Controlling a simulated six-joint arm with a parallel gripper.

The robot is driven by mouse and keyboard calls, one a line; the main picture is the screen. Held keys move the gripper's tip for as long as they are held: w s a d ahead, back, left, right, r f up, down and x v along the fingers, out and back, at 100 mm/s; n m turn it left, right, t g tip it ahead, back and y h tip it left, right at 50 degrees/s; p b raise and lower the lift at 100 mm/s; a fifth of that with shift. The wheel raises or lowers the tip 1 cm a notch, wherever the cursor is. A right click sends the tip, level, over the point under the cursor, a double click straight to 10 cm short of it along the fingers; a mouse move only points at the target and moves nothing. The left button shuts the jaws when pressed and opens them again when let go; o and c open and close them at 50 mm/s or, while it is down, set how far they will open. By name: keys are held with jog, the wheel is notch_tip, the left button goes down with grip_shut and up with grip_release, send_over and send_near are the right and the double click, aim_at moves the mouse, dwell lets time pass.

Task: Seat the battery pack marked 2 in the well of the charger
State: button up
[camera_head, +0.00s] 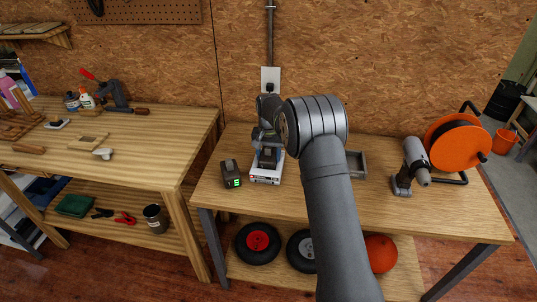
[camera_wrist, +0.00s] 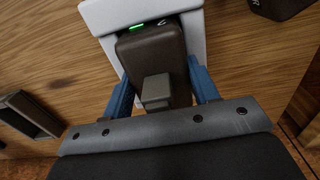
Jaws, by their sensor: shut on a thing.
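The charger (camera_head: 265,179) is a white block on the right-hand workbench. In the wrist view its white body (camera_wrist: 97,18) shows around the far end of a dark pack. My gripper (camera_head: 266,143) points down over the charger. Its blue fingers (camera_wrist: 158,70) are shut on the sides of this dark battery pack (camera_wrist: 152,48), which carries a pale mark that looks like a 2 and a green light at its far end. The pack (camera_head: 268,158) is at the charger's top; whether it sits fully in the well is hidden.
A second dark pack (camera_head: 231,174) with green lights stands just left of the charger. A grey tray (camera_head: 356,164) lies behind my arm. A drill (camera_head: 414,163) and an orange cable reel (camera_head: 456,143) stand at right. The front of the bench is clear.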

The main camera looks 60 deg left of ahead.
jog(key=shift+d+f, duration=0.1)
jog(key=shift+f, duration=0.5)
jog(key=o, duration=1.3)
jog(key=shift+s+f, duration=0.1)
jog(key=shift+d, duration=0.1)
jog(key=shift+w, duration=0.2)
jog(key=r, duration=1.3)
jog(key=shift+s+a+r, duration=0.1)
jog(key=shift+a+r, duration=0.1)
jog(key=shift+r, duration=0.15)
notch_tip(320, 180, down, 13)
jog(key=shift+r, duration=0.2)
